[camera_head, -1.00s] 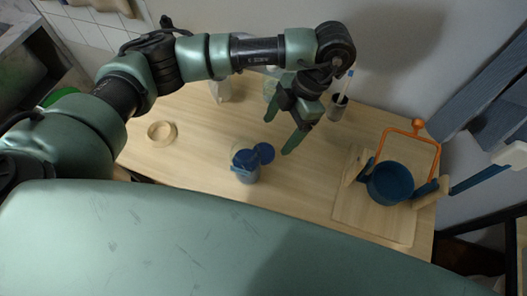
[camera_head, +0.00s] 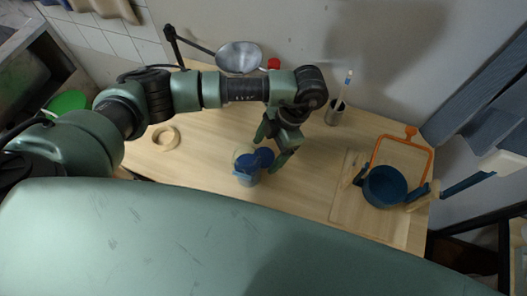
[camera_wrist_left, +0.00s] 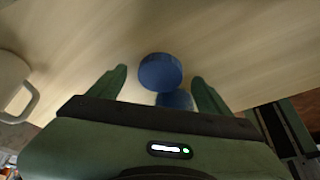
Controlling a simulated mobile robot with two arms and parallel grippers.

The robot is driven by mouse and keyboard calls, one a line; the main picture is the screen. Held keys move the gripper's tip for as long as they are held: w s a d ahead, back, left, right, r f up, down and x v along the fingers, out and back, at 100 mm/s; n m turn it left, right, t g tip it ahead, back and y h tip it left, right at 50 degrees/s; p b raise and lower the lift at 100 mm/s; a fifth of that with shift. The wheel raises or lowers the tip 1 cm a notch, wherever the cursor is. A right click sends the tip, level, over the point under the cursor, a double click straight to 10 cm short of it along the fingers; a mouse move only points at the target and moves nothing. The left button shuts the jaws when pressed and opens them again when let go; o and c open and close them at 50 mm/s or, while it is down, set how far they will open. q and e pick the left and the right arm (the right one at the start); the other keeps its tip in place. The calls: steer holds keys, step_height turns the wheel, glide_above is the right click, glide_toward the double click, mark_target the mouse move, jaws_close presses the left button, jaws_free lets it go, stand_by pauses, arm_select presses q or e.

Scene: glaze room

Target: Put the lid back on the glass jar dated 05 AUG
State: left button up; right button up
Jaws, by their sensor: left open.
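In the head view a small jar (camera_head: 246,177) with a blue top stands on the table. A round blue lid-like disc (camera_head: 265,157) is right beside it, overlapping it in the picture. I cannot read any date. My left gripper (camera_head: 267,153) is open, with its fingers by the disc. In the left wrist view one blue disc (camera_wrist_left: 160,71) shows between the open fingers (camera_wrist_left: 159,82). A second blue round thing (camera_wrist_left: 174,100) lies closer to the palm, partly hidden by my gripper. I cannot tell if the fingers touch either one. My right gripper is out of view.
A wooden ring (camera_head: 165,139) lies at the left. A blue pot (camera_head: 385,186) sits on a wooden board (camera_head: 350,213) at the right, beside an orange frame (camera_head: 408,146). A dark cup (camera_head: 335,113) with a brush stands behind. A metal bowl-like pan (camera_head: 239,57) is at the back.

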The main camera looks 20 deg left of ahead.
mark_target(267, 155)
arm_select(q)
steer(key=shift+s+a+f, duration=0.1)
steer(key=shift+f, duration=0.15)
steer(key=shift+c, duration=0.3)
steer(key=c, duration=1.3)
steer(key=shift+r, duration=0.5)
step_height(267, 155, up, 19)
steer(key=b, duration=0.3)
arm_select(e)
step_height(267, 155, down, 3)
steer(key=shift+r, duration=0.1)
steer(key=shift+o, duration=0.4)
